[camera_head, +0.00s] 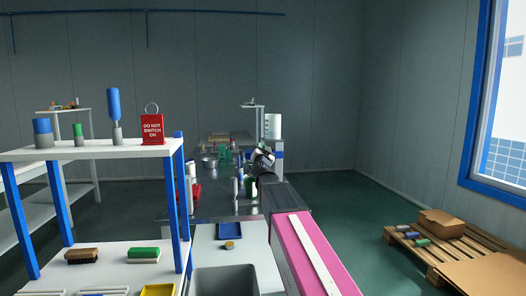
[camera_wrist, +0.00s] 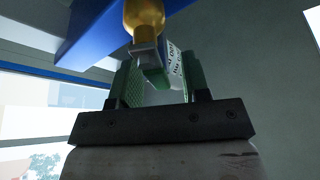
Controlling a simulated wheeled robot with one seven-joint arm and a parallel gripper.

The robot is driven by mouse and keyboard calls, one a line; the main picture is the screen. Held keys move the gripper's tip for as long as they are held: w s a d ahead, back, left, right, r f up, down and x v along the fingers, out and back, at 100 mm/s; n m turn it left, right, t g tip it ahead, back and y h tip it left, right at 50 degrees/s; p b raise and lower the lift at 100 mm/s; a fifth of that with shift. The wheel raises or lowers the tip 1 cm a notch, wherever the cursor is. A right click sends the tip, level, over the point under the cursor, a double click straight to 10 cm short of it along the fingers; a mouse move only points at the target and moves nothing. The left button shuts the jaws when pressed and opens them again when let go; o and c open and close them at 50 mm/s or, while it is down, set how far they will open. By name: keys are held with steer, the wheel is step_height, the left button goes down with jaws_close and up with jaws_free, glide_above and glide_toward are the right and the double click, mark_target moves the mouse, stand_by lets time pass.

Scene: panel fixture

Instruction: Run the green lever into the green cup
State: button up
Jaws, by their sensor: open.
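My gripper (camera_wrist: 163,80) is open in the wrist view, with a green-faced finger on each side. Between and just beyond the fingers is a part with a white lettered label and green edges (camera_wrist: 176,66). It adjoins a grey block and a brass-coloured rounded fitting (camera_wrist: 145,16); I cannot tell whether it is the green lever. I cannot tell whether the fingers touch it. In the head view my gripper (camera_head: 263,158) is small, at the far end of my arm, near green items (camera_head: 225,155) on the far bench. I cannot make out the green cup for certain.
A blue panel or beam (camera_wrist: 90,38) lies close beside the fitting in the wrist view. In the head view a shelf (camera_head: 90,150) with blue legs stands at left, holding a red sign (camera_head: 152,127). A grey bin (camera_head: 225,281) is in front; a pallet (camera_head: 440,250) lies at right.

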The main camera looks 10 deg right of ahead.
jaws_close()
steer(key=shift+n, duration=0.3)
steer(key=shift+a+r+n+t+y, duration=0.15)
steer(key=shift+a+n+y, duration=0.2)
steer(key=shift+n+y, duration=0.65)
steer(key=shift+a+n+t+y, duration=0.1)
steer(key=shift+a+n+y, duration=0.3)
steer(key=shift+n, duration=1.15)
steer(key=shift+a+r+n+t+y, duration=0.15)
steer(key=shift+a+n+y, duration=0.15)
steer(key=shift+n+y, duration=0.7)
steer(key=shift+f+n+h, duration=0.1)
steer(key=shift+n+h, duration=0.2)
steer(key=shift+n, duration=0.05)
jaws_free()
steer(key=v, duration=1.1)
